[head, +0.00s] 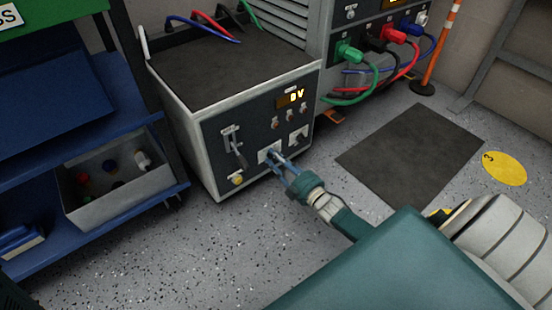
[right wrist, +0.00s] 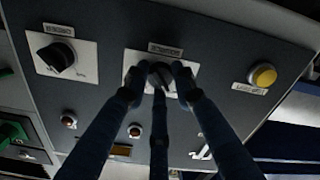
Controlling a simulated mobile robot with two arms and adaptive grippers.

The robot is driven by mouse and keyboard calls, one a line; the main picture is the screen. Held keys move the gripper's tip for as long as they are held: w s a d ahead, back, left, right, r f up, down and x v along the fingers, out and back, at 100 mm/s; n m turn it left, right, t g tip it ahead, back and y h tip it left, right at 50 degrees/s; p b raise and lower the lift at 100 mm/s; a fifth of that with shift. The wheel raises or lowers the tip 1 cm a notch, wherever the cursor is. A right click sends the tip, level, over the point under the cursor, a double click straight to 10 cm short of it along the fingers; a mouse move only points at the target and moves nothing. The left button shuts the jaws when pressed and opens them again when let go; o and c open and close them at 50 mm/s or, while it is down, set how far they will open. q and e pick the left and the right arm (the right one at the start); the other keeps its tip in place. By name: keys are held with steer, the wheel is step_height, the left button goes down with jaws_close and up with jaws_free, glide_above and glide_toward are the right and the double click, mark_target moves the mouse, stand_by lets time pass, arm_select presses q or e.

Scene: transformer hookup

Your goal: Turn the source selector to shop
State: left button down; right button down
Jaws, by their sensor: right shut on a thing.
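The grey cabinet's dark front panel (head: 222,130) carries two rotary knobs on light plates. My right gripper (head: 272,157) reaches in from the lower right and is shut on the middle knob. In the right wrist view my right gripper (right wrist: 160,78) has its fingers on both sides of this dark middle knob (right wrist: 161,74), which its fingers partly hide. The other knob (head: 299,136) is free; it also shows in the right wrist view (right wrist: 58,56). My left gripper is out of view.
The panel also has a lever (head: 235,145), a yellow button (head: 237,180) and a lit display (head: 291,97). A blue cart (head: 120,220) with a grey bin (head: 120,200) stands left. Colored cables run at the back right. A dark mat (head: 410,155) lies on the floor.

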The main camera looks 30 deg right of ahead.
steer(key=shift+s+d+f, duration=0.15)
steer(key=shift+f, duration=0.3)
steer(key=c, duration=1.4)
jaws_free()
steer(key=shift+r, duration=0.1)
steer(key=s+d, duration=0.1)
steer(key=s, duration=1.1)
steer(key=shift+w, duration=0.1)
